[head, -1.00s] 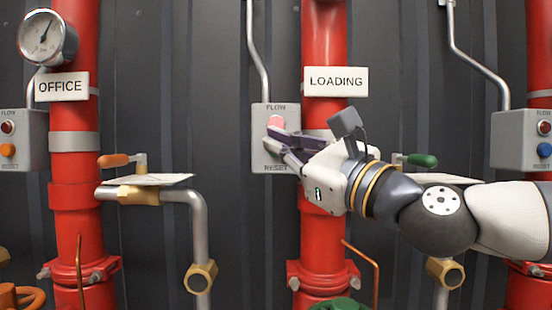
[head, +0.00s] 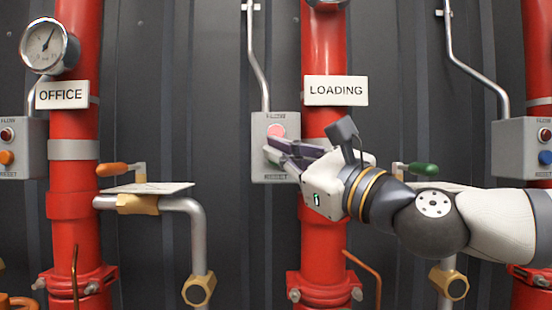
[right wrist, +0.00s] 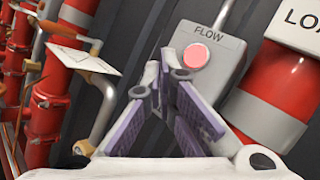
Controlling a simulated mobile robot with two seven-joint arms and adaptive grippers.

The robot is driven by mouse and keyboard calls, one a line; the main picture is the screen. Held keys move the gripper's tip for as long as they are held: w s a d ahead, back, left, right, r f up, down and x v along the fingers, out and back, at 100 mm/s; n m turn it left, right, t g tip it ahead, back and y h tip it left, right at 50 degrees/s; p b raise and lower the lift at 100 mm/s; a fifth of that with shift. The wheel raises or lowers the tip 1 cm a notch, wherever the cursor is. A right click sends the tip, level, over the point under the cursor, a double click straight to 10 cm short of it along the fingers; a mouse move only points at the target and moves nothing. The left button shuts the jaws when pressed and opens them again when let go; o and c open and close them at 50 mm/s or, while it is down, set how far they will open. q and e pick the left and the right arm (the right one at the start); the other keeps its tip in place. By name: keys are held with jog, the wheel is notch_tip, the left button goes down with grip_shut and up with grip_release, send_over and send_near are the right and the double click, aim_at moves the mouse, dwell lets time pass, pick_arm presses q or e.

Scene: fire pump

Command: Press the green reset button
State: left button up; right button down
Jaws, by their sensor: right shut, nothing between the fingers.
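The middle grey control box (head: 259,168) is on the wall beside the pipe with the LOADING sign, with FLOW lettering at its top and RESET at its bottom. Its round lamp (head: 277,131) is pink-red and also shows in the right wrist view (right wrist: 196,56). No green button can be made out; the area below the lamp is covered by my right gripper (head: 268,151). That gripper is shut and empty, its fingertips in front of the box's lower half. In the right wrist view its fingers (right wrist: 170,72) meet in front of the box. Contact cannot be told. My left gripper is out of view.
Red vertical pipes (head: 323,50) flank the box. Other control boxes stand at the left (head: 28,165) with an orange button and at the right (head: 522,160) with a blue one. An orange-handled valve (head: 112,169) and a green-handled valve (head: 424,169) jut out below.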

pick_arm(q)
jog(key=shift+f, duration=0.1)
pick_arm(e)
jog(key=shift+w, duration=0.1)
dwell(0.5)
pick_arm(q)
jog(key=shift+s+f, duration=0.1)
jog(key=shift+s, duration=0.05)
pick_arm(e)
jog(key=shift+w, duration=0.35)
pick_arm(q)
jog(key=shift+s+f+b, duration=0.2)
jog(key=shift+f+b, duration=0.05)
jog(key=shift+b, duration=0.2)
pick_arm(e)
jog(key=shift+w, duration=0.5)
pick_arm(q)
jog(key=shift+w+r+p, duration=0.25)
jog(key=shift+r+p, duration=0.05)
pick_arm(e)
jog(key=shift+s, duration=0.95)
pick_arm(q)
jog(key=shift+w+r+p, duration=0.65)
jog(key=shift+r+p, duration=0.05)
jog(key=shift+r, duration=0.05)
pick_arm(e)
jog(key=s, duration=0.5)
